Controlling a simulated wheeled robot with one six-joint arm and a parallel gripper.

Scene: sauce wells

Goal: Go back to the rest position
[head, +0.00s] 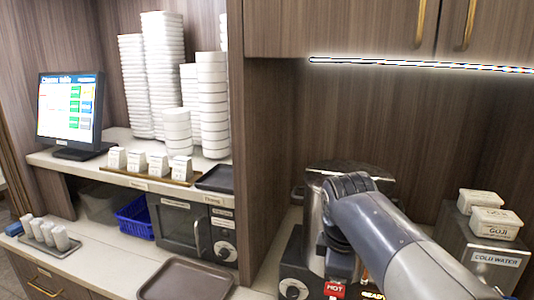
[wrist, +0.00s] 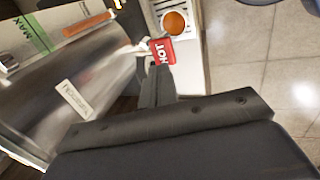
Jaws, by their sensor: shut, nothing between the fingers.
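My arm (head: 385,225) reaches in from the lower right of the head view, over the counter and in front of a steel dispenser. My gripper is hidden behind the arm there. In the wrist view my gripper (wrist: 156,75) is shut and empty. It points toward a red HOT tag (wrist: 162,51), and I cannot tell whether they touch. The HOT tag (head: 334,289) also shows low in the head view.
The steel dispenser (head: 319,184) stands close beside the arm. A COLD WATER box (head: 497,262) with white tubs stands right. A dark tray (head: 188,279) lies left. A cup of orange liquid (wrist: 174,22) stands beyond the tag. Open floor (wrist: 265,65) shows right.

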